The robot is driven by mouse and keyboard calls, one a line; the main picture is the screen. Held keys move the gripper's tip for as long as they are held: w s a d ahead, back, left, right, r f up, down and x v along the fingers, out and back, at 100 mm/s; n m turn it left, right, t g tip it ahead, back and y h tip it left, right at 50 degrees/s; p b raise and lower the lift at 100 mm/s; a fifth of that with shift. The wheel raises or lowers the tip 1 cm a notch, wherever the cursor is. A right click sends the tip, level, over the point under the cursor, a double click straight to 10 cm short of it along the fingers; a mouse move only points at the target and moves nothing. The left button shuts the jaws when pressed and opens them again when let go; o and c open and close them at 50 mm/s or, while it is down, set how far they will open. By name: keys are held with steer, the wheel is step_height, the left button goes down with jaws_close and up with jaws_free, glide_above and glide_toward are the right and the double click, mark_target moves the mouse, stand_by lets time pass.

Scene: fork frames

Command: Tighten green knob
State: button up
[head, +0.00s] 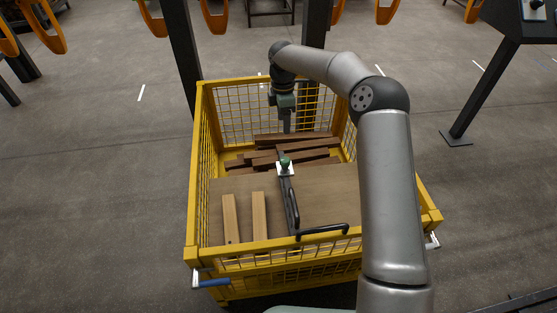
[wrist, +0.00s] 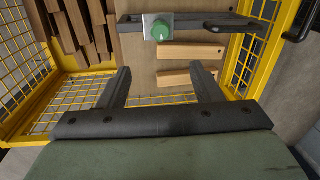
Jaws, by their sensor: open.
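The green knob (wrist: 161,30) sits on a small white square plate (wrist: 147,27) on a dark bar (wrist: 200,22) in the wrist view. In the head view the knob (head: 285,161) is near the middle of the yellow crate. My gripper (head: 287,130) points down inside the crate, behind the knob in the head view. In the wrist view its two fingers (wrist: 160,80) are spread wide with nothing between them. The knob lies beyond the fingertips, apart from them.
The yellow mesh crate (head: 200,135) surrounds the work area. Dark wooden planks (head: 300,155) lie at its back, and two lighter wood blocks (head: 260,215) lie on a brown board (head: 330,200). A black handle (head: 322,230) is at the front. Orange hooks (head: 215,18) hang behind.

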mark_target(285, 159)
steer(key=f, duration=0.5)
steer(key=s+f, duration=0.1)
steer(key=f, duration=0.5)
steer(key=s+f, duration=0.1)
steer(key=f, duration=0.4)
steer(key=shift+d+f, duration=0.35)
steer(key=c, duration=1)
